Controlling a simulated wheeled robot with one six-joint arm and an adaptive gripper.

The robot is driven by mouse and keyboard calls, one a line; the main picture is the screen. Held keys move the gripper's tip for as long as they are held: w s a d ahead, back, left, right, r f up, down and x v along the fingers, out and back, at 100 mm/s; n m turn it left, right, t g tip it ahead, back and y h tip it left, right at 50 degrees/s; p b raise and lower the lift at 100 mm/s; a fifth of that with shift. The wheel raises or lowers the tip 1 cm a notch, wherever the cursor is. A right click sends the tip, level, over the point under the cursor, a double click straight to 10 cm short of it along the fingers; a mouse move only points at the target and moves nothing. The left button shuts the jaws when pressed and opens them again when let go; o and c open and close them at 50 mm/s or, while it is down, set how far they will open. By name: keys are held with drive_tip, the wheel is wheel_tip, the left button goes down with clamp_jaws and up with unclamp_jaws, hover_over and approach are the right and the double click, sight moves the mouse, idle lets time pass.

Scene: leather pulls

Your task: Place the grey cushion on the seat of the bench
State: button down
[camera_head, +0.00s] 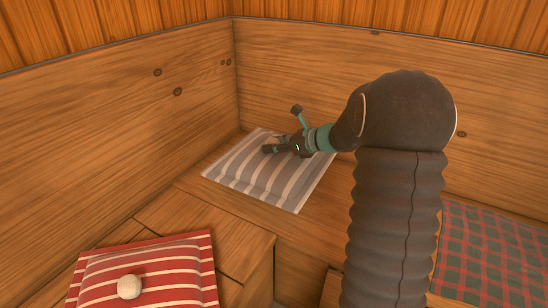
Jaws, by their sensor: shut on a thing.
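The grey cushion (258,183) with pale stripes lies flat on the seat of the wooden bench (204,202), in the corner where the two panelled backs meet. My gripper (268,148) is over the far part of the cushion and shut on it. The exact grip on the cloth is too small to make out. My arm hides part of the bench back and the seat to the right of the cushion.
A red striped cushion (178,269) with a round cream knob (129,287) on it lies at the front left. A dark green and red plaid cloth (495,252) lies at the right. Bare seat shows between the two striped cushions.

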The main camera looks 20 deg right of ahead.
sight(274, 156)
drive_tip(key=shift+a+f+b, duration=0.15)
drive_tip(key=shift+f+b, duration=0.15)
drive_tip(key=shift+f, duration=1.75)
drive_tip(key=c, duration=0.7)
unclamp_jaws()
drive_tip(key=shift+f, duration=0.15)
drive_tip(key=shift+o, duration=0.2)
